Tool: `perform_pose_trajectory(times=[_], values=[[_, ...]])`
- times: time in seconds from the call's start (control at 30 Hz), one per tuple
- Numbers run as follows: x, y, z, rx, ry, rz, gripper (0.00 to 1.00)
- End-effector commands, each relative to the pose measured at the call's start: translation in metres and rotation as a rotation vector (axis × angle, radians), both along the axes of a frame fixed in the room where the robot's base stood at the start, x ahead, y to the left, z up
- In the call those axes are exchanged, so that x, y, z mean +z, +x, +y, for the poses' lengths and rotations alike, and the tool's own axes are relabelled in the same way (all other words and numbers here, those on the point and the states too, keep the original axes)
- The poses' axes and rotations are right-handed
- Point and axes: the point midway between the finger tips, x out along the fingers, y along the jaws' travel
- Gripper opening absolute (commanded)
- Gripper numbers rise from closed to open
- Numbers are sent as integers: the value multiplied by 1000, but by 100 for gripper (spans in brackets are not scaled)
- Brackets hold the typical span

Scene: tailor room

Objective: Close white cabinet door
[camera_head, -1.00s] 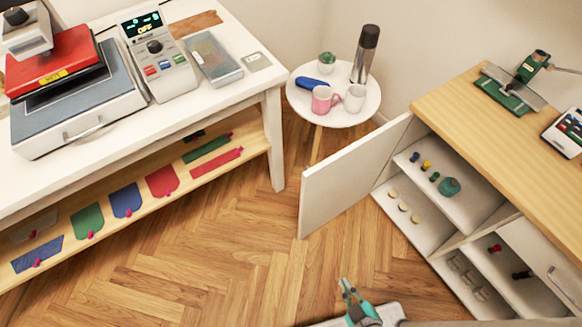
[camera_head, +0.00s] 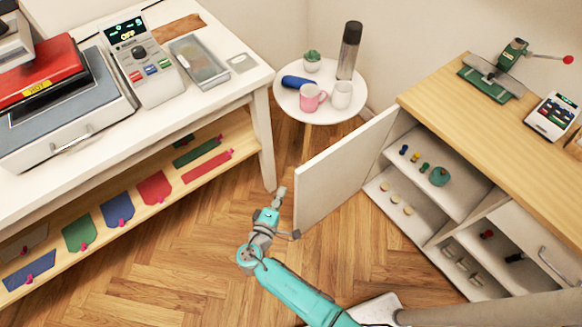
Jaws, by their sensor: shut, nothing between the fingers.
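The white cabinet (camera_head: 438,223) with a wooden top stands at the right. Its left white door (camera_head: 345,168) is swung wide open, toward the white workbench, so the shelves inside show. My gripper (camera_head: 282,192) is at the end of my teal arm, just left of the door's free edge. It points up and away, between the door and the workbench leg. Its fingers look shut and empty. Part of my wrist lies close to the lower corner of the door; I cannot tell whether it touches.
A white workbench (camera_head: 262,140) with a low shelf of coloured pieces stands at the left. A round white side table (camera_head: 325,113) with mugs, a flask and a small plant is behind the door. The cabinet's other white door (camera_head: 545,253) has a metal handle. Wooden floor is free in front.

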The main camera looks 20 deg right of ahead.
Motion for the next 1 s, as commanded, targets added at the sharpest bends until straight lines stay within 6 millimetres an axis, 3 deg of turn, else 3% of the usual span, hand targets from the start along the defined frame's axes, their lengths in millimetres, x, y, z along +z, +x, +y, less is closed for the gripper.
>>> perform_pose_trajectory(times=[0.13, 0.33, 0.9, 1.0], values=[[26, 17, 23, -25, -58, -63, 0], [36, 26, 27, -39, -82, -90, 0], [36, 98, -38, -41, -82, -89, 0], [35, 83, -44, -38, -82, -87, 0]])
